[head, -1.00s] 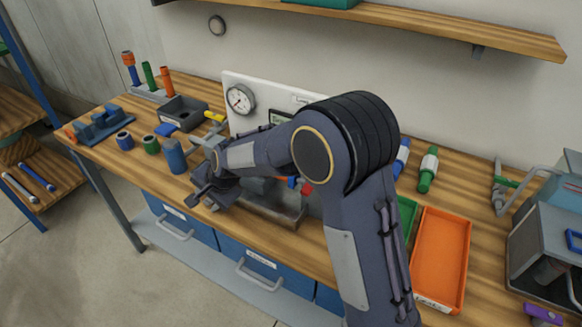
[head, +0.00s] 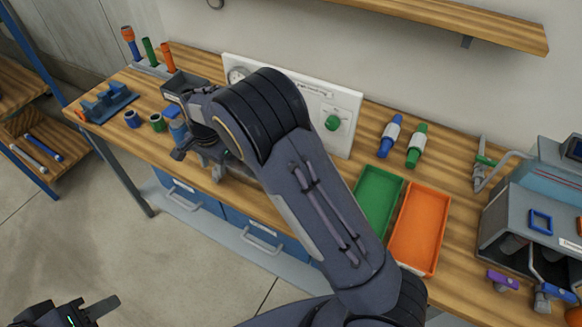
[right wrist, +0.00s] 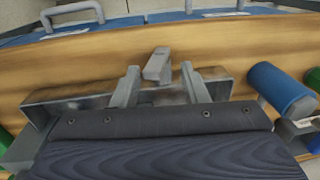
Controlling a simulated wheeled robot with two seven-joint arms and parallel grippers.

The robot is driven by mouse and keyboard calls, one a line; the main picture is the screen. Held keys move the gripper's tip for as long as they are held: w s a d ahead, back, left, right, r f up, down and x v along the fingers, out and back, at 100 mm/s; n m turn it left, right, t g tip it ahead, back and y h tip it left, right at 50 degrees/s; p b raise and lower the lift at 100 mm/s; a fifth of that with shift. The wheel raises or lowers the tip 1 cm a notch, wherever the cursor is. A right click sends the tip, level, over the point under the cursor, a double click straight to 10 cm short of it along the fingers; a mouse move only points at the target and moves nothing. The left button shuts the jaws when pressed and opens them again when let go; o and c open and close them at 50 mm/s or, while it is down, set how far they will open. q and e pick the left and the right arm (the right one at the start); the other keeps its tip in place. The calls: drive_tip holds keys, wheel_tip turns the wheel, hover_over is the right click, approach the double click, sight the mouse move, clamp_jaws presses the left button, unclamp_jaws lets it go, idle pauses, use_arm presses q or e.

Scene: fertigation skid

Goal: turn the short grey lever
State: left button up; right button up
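In the right wrist view a short grey lever (right wrist: 157,66) stands just beyond and between the two fingertips of my right gripper (right wrist: 161,80). The fingers are apart, and I see no clear contact with the lever. Behind the fingers lies a grey metal tray-like base (right wrist: 80,103), partly covered by the gripper body. In the head view my right arm hides the lever and most of the fittings around it; my right gripper (head: 196,153) is low in front of the panel. My left gripper (head: 75,314) shows only partly at the bottom left edge, away from the bench.
A white panel (head: 350,100) with a green knob (head: 333,122) stands behind my right arm. A blue cylinder (right wrist: 283,90) is beside the gripper. A green tray (head: 378,200) and an orange tray (head: 420,228) lie right of the arm. Drawer handles (head: 262,239) project below the bench edge.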

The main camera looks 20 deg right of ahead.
drive_tip(key=r, duration=0.3)
drive_tip(key=shift+s+d+r, duration=0.1)
drive_tip(key=shift+d+r, duration=0.05)
drive_tip(key=shift+d, duration=0.1)
drive_tip(key=s+d+r+n+t+y+b, duration=0.1)
drive_tip(key=s+d+r+n+y+b, duration=0.1)
drive_tip(key=s+d+r, duration=0.2)
drive_tip(key=s+d+r+n+t+y+b, duration=0.1)
drive_tip(key=s+d+r, duration=0.3)
drive_tip(key=s+d, duration=0.5)
drive_tip(key=shift+s+d+n+y+b, duration=0.4)
drive_tip(key=shift+s+n+y+b, duration=0.3)
drive_tip(key=shift+s, duration=2.05)
